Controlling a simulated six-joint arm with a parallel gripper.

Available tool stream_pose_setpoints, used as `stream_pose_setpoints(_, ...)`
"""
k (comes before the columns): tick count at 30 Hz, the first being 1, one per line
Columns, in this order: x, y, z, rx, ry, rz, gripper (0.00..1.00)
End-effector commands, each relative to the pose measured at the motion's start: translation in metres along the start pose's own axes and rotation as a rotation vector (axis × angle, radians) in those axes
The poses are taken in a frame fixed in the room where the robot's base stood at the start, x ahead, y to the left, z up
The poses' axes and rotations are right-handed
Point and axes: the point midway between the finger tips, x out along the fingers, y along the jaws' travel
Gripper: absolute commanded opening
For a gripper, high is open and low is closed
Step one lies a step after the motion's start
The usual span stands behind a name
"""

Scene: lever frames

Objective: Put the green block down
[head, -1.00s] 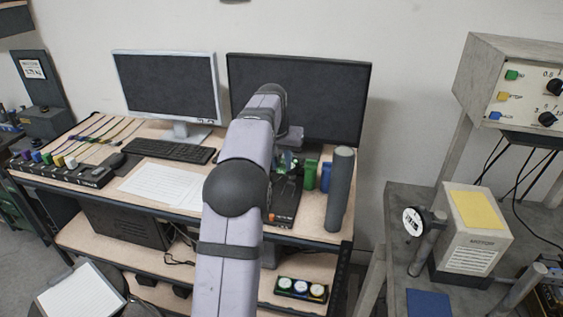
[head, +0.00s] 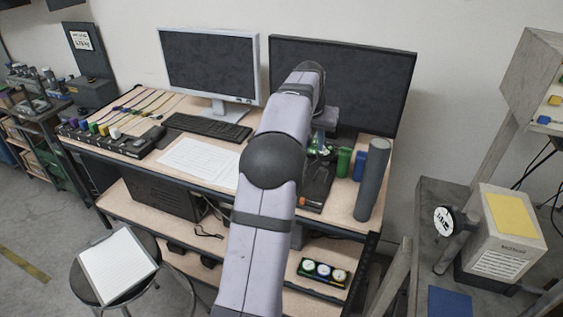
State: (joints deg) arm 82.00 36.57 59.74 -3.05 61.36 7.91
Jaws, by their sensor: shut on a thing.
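My gripper (head: 321,140) is small and partly hidden behind my own arm, over the right part of the desk in front of the dark monitor. It is shut on a green block (head: 314,147), of which only small green patches show. Below it is a black stand (head: 317,186) with an orange mark at its front. I cannot tell whether the block touches the stand. A separate upright green piece (head: 343,162) stands just to the right.
A blue piece (head: 360,165) and a tall grey cylinder (head: 373,180) stand at the desk's right end. A large dark monitor (head: 375,85) is close behind. A keyboard (head: 207,127) and papers (head: 199,162) lie left. A stool (head: 88,290) stands in front.

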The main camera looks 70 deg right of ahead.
Motion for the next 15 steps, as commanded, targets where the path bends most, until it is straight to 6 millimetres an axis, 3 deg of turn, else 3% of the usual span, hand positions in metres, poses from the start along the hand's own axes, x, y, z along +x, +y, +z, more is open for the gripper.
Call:
stream_pose_setpoints(5,0.011,-0.043,0.012,-0.066,-0.002,-0.027,0.00)
stream_pose_setpoints(15,0.049,-0.164,0.064,-0.263,-0.001,-0.109,0.00)
